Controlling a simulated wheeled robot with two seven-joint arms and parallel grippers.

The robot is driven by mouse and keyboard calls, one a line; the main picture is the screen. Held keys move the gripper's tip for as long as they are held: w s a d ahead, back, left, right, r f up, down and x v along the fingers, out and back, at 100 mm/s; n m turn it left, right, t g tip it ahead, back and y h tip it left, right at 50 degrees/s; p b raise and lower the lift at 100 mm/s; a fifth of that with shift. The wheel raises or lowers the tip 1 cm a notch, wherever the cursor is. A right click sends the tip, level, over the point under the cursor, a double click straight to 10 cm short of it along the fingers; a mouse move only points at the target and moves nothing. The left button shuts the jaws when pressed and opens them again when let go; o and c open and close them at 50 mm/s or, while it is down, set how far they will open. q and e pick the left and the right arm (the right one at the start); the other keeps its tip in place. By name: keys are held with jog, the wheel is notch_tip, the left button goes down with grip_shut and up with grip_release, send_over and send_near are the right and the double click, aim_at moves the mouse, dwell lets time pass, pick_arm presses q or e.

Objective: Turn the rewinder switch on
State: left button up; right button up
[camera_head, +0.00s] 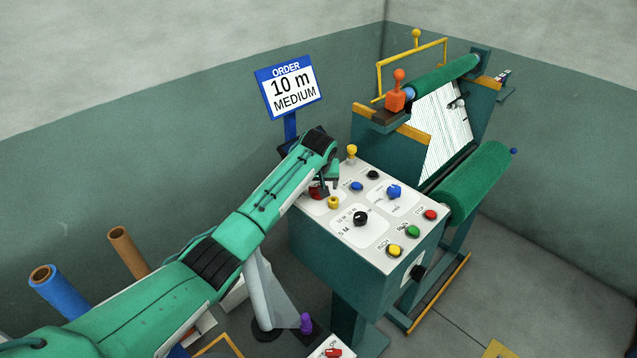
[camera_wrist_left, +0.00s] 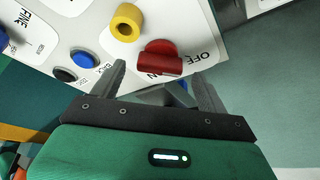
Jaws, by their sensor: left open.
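A red rotary switch (camera_wrist_left: 158,62) with a bar handle sits on the white panel of the control box (camera_head: 350,262). Beside it are an OFF label (camera_wrist_left: 205,52) and a partly hidden label ending in N. In the head view only a little of the red switch (camera_head: 316,190) shows beside my left gripper (camera_head: 327,186). My left gripper (camera_wrist_left: 160,80) is open in the left wrist view, its fingers apart on either side of the red handle's near end. I cannot tell whether they touch it. My right gripper is not in view.
A yellow knob (camera_wrist_left: 126,22) is close to the red switch. The panel also bears a black dial (camera_head: 360,218), a blue knob (camera_head: 394,191) and several push buttons. Another red switch (camera_head: 333,352) is at the bottom edge. The order sign (camera_head: 291,90) stands behind the box; a green roll (camera_head: 475,182) is right.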

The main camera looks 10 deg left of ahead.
pick_arm(q)
jog(key=shift+x, duration=1.1)
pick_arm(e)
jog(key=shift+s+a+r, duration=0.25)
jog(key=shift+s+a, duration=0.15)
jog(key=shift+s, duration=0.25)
pick_arm(q)
jog(key=c, duration=1)
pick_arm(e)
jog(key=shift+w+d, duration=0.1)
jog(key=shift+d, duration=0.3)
